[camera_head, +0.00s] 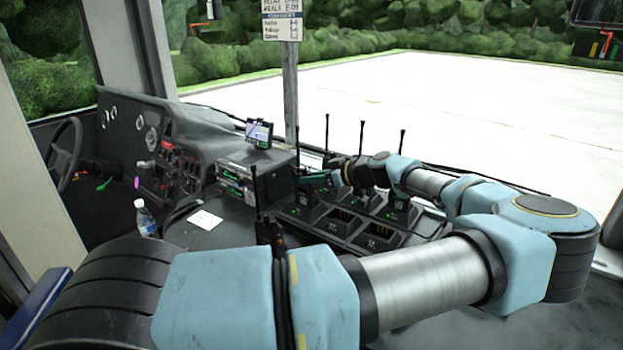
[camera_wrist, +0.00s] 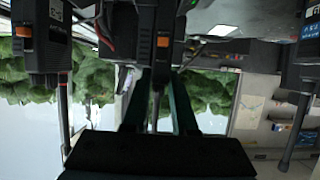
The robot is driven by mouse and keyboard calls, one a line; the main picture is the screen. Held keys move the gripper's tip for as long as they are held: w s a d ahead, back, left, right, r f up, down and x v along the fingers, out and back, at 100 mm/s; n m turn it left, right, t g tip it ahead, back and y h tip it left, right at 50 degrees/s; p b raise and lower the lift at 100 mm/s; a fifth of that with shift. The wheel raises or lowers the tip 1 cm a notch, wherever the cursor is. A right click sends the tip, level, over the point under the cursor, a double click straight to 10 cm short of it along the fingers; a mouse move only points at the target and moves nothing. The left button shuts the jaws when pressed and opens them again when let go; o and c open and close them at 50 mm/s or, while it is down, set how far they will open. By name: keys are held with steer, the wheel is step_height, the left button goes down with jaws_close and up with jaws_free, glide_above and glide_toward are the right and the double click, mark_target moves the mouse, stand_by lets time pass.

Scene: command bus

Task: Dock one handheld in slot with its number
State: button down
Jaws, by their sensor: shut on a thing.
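My gripper (camera_head: 318,180) reaches over the back left of the charger rack (camera_head: 342,229). In the wrist view, its two dark green fingers (camera_wrist: 160,78) are shut on a black handheld (camera_wrist: 146,46) with an orange button. That handheld's antenna runs between the fingers. In this upside-down view, a handheld (camera_wrist: 40,55) with an orange button and a small label is on the left, and another (camera_wrist: 306,45) with a blue label is on the right. In the head view, more handhelds with tall antennas stand in the rack, one at its right (camera_head: 399,203). Slot numbers are too small to read.
A dark handheld (camera_head: 268,232) stands at the near left, partly behind my arm. A white card (camera_head: 205,220) and a water bottle (camera_head: 145,218) are on the left. A small screen (camera_head: 259,134) sits on a radio unit (camera_head: 236,176). Several front slots look empty.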

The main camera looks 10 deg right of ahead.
steer(key=c, duration=0.6)
jaws_free()
steer(key=shift+f, duration=0.1)
steer(key=b+v, duration=0.4)
steer(key=v, duration=0.6)
steer(key=shift+s+d+r, duration=0.2)
steer(key=shift+s+d, duration=0.05)
